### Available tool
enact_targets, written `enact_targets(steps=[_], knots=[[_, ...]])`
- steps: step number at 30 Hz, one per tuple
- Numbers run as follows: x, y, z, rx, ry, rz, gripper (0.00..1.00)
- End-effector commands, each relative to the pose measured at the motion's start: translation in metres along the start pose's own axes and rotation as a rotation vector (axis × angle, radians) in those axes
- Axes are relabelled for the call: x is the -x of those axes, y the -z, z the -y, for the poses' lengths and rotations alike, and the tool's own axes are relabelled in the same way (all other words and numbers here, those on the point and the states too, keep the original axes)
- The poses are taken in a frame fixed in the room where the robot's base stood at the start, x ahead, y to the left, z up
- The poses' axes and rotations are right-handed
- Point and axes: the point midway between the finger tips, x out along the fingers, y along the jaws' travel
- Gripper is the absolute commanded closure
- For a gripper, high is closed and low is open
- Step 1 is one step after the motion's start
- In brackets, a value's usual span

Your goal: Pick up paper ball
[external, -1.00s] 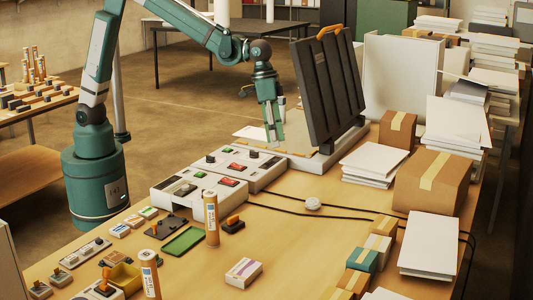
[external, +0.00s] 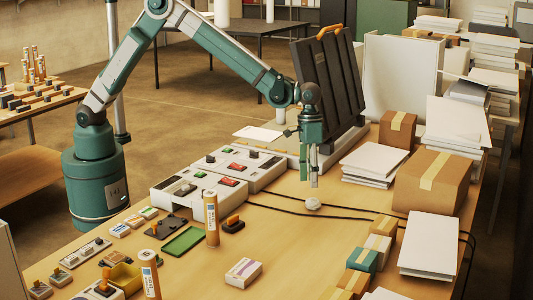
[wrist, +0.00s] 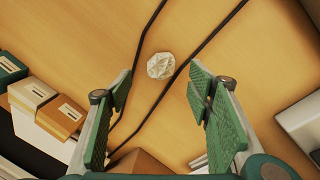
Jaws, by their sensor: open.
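The paper ball (external: 312,204) is a small crumpled white ball on the wooden table, close to the dark cables. It also shows in the wrist view (wrist: 161,66), lying between two dark cables near the top middle. My gripper (external: 314,182) points down just above the ball in the external view. In the wrist view my gripper (wrist: 160,100) is open and empty, its green pads spread wide on both sides. The ball lies beyond the fingertips, roughly centred between them. Nothing covers the ball in the wrist view.
The laminator (external: 236,167) stands left of the ball, with an upright black panel (external: 328,90) behind my gripper. Paper stacks (external: 374,163) and a cardboard box (external: 432,181) are to the right. Dark cables (external: 274,208) run past the ball.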

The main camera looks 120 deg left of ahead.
Motion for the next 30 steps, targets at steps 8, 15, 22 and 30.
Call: enact_targets(steps=[8, 15, 22, 30], knots=[[-0.010, 0.006, 0.002, 0.009, 0.001, 0.008, 0.49], [-0.010, 0.005, 0.002, 0.009, 0.001, 0.008, 0.49], [-0.023, 0.005, 0.002, 0.009, 0.001, 0.008, 0.49], [-0.036, 0.005, 0.002, 0.009, 0.001, 0.007, 0.49]])
